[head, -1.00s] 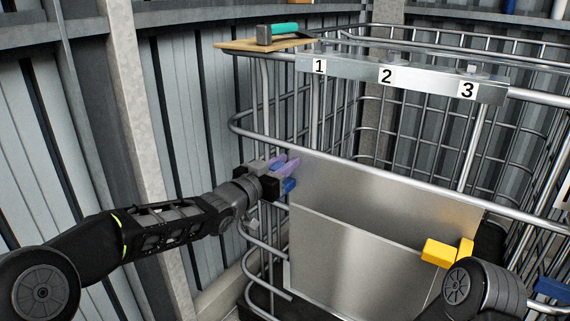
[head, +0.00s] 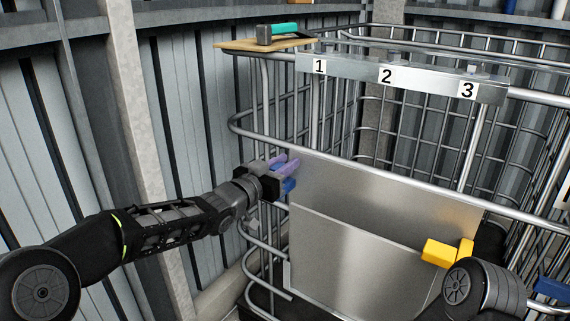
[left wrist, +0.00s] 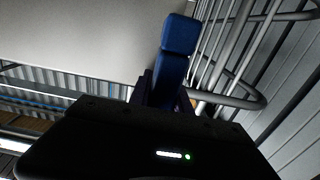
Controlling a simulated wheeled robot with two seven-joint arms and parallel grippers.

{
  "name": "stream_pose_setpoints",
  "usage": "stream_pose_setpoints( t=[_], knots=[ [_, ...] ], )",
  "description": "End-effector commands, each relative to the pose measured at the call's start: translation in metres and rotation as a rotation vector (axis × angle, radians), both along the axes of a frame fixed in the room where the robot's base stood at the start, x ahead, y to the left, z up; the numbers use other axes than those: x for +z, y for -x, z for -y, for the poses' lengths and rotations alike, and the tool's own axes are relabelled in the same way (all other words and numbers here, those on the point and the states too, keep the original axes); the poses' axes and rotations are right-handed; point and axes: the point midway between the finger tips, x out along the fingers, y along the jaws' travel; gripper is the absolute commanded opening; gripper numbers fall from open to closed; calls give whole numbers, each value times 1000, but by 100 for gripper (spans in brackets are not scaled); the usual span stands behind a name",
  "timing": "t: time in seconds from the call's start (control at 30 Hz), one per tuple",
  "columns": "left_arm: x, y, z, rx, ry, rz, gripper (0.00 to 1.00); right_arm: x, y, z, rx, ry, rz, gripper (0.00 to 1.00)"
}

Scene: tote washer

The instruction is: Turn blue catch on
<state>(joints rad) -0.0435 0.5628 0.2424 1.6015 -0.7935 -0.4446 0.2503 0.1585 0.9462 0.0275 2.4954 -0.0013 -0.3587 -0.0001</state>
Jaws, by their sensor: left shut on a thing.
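The blue catch (head: 289,186) sits at the left edge of the grey metal panel on the wire cage. In the left wrist view the blue catch (left wrist: 175,62) stands out as a long two-part blue piece against the panel. My left gripper (head: 283,172), with purple fingers, is shut on the blue catch. In the left wrist view the dark gripper body hides the catch's lower end and most of the fingers. My right gripper is not in view; only part of my right arm shows at lower right.
A yellow catch (head: 440,252) is at the panel's right side, close to my right arm. Cage rails (head: 400,178) run above the metal panel (head: 370,200). A plate numbered 1, 2, 3 (head: 420,78) and a teal-handled hammer (head: 278,31) on a board are higher up.

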Motion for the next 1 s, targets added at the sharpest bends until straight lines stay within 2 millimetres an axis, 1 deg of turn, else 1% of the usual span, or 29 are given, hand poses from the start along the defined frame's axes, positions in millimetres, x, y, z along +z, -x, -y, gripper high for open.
stream_pose_setpoints(
  t=[0.27, 0.47, 0.73, 1.0],
  knots=[
    [-1, 0, 0, 0, -6, 4, 0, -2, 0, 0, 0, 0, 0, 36],
    [-3, 2, 3, 0, -43, 31, 0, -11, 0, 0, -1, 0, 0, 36],
    [-7, 8, 12, -1, -164, 121, 0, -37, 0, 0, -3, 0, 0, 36],
    [-11, 16, 22, 0, -328, 241, 0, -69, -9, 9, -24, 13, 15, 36]
  ],
)
